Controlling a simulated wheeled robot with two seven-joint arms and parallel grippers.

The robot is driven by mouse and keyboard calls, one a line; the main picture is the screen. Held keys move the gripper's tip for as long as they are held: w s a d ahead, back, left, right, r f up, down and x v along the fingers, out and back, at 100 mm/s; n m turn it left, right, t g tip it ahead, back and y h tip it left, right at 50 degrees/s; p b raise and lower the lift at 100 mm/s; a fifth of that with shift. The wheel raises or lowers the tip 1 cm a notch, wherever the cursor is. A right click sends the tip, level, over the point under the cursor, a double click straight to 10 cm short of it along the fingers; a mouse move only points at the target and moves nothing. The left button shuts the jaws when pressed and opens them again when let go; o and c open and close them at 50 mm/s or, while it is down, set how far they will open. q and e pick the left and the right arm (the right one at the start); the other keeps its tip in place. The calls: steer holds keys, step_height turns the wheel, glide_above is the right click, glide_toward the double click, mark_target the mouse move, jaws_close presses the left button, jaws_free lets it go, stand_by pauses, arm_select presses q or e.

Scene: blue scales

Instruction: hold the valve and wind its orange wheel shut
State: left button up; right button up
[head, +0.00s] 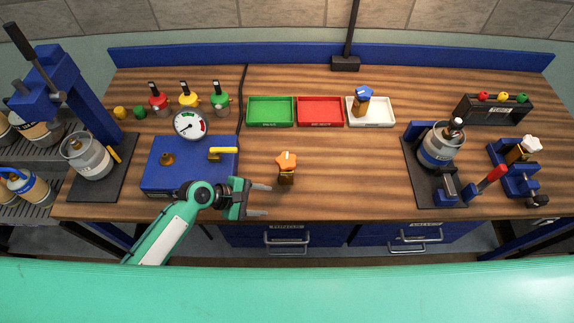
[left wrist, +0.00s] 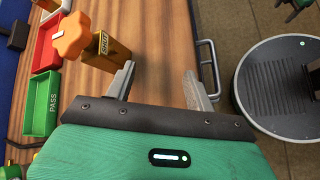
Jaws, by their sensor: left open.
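The valve (head: 285,178) stands on the wooden bench, a small brown and brass body topped by an orange lobed wheel (head: 286,160). In the left wrist view the orange wheel (left wrist: 73,35) and the valve body (left wrist: 104,50) show at upper left, beyond one fingertip. My left gripper (head: 268,200) is open and empty, just left of the valve and nearer the bench's front edge. Its fingers (left wrist: 160,85) point past the valve, with no clear contact. My right gripper is not in view.
A blue box with a gauge (head: 190,125) sits behind my left gripper. Green (head: 270,111), red (head: 320,111) and white (head: 384,112) trays stand at the back; the white one holds a blue-wheeled valve (head: 362,100). A gas canister (head: 438,148) and vise (head: 517,180) stand right. Bench right of the valve is clear.

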mark_target(283, 174)
arm_select(q)
steer(key=w+n, duration=0.2)
steer(key=w+a+r+n+h, duration=0.1)
steer(key=w+n, duration=0.1)
steer(key=w+r+n, duration=0.1)
steer(key=w+n, duration=0.1)
steer(key=n, duration=0.1)
steer(key=shift+w+a+t+h+p, duration=0.3)
steer(key=shift+w+a+n, duration=0.15)
steer(key=shift+w+n, duration=0.25)
steer(key=shift+n, duration=0.2)
steer(key=b+x, duration=0.4)
steer(key=x, duration=0.2)
steer(key=shift+a+f, duration=0.1)
steer(key=shift+w+d+f, duration=0.15)
steer(key=shift+w+d, duration=0.05)
steer(key=shift+d, duration=0.25)
steer(key=shift+w+d+f, duration=0.1)
steer(key=shift+w+d, duration=0.05)
steer(key=shift+d, duration=0.35)
steer(key=shift+x, duration=1)
